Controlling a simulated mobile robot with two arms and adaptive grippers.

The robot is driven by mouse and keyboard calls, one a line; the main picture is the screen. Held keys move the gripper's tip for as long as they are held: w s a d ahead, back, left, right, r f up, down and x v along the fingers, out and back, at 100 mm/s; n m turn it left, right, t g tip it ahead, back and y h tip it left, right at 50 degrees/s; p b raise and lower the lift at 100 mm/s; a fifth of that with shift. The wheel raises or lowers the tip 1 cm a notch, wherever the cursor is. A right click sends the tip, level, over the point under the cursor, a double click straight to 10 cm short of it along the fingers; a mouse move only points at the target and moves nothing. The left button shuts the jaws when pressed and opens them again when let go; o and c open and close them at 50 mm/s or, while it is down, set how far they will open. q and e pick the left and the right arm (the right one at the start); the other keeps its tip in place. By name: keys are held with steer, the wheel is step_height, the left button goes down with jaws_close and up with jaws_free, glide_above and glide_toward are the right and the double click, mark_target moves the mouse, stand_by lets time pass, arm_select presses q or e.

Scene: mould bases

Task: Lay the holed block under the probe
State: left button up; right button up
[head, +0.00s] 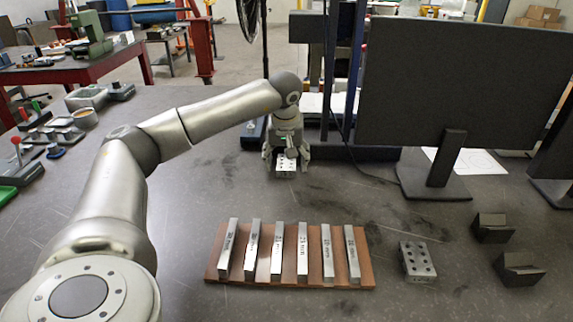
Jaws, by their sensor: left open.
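A silver holed block (285,168) lies on the grey table below my left gripper, in front of a dark stand with a tall post (330,80). My left gripper (286,157) points down over this block with its fingers open, one on each side. The gripper hides the block's back part; I cannot tell whether the fingers touch it. A second holed block (418,262) sits at the front right, apart from the gripper. I cannot make out a probe tip; the gripper and arm cover that area. My right gripper is not in view.
A brown board (290,284) with several marked metal bars lies front centre. Two black V-shaped blocks (492,228) stand at right. A large dark monitor (455,90) blocks the back right. Small tools and bins line the left edge. The table between board and gripper is clear.

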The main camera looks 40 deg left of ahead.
arm_select(q)
steer(key=shift+c, duration=0.2)
steer(key=shift+f, duration=0.1)
steer(key=c, duration=1.4)
steer(key=shift+w, duration=0.1)
jaws_close()
steer(key=shift+r, duration=0.2)
